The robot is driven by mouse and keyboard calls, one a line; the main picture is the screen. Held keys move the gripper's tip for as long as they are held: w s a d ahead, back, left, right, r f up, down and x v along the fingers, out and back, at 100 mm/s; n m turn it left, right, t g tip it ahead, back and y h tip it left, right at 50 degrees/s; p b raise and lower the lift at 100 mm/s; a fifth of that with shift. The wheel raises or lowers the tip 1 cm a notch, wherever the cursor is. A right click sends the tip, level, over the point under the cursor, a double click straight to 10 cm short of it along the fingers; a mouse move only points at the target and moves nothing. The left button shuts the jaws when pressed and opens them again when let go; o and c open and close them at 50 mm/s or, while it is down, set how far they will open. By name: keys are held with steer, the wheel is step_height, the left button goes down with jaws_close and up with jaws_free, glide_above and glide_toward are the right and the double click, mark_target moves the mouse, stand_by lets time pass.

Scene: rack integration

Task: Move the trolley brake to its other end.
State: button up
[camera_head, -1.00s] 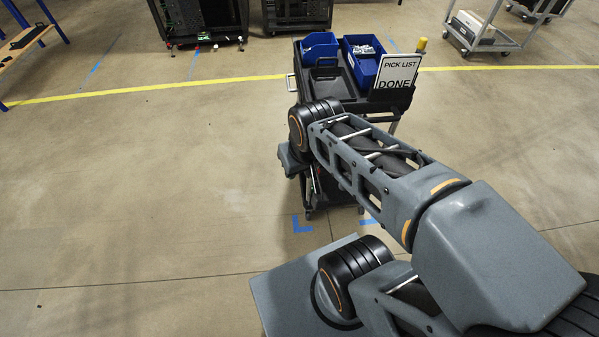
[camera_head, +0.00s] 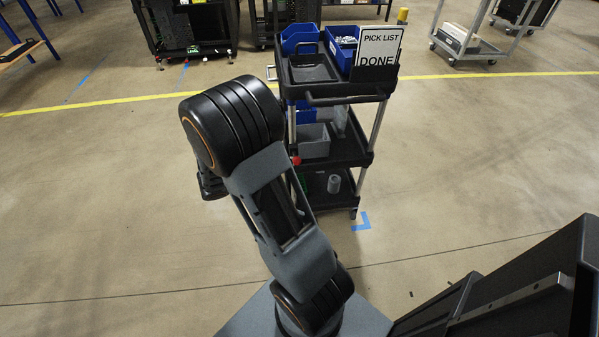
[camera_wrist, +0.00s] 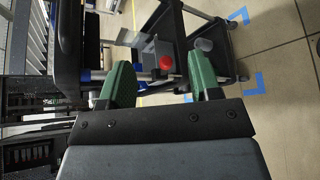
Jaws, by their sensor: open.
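The black three-tier trolley (camera_head: 335,92) stands ahead of me, upright on the floor. A small red knob (camera_head: 296,160) shows at its near left side, by the middle shelf. The red knob (camera_wrist: 166,62) also shows in the wrist view, beside a grey bin. It may be the brake; no other brake part can be made out. My gripper (camera_wrist: 160,80) has its two green fingertips apart, with nothing held between them. In that view the knob appears between the fingertips, beyond them and apart.
Blue bins (camera_head: 299,39) and a pick-list sign (camera_head: 378,48) stand on the trolley's top shelf. A grey bin (camera_head: 313,142) sits on the middle shelf. Blue tape (camera_head: 361,221) marks the floor by the trolley. Racks stand behind.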

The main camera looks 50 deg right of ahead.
mark_target(296, 157)
steer(key=w+d+f+n+t+h+b, duration=0.3)
steer(key=w+f+n+t+h+b, duration=0.15)
steer(key=f, duration=0.65)
steer(key=shift+n, duration=0.25)
steer(key=d, duration=0.4)
steer(key=w+d, duration=0.1)
steer(key=d, duration=0.8)
steer(key=shift+w+d+f+b, duration=0.1)
steer(key=shift+w+d+b, duration=0.05)
steer(key=shift+d+b, duration=0.2)
jaws_close()
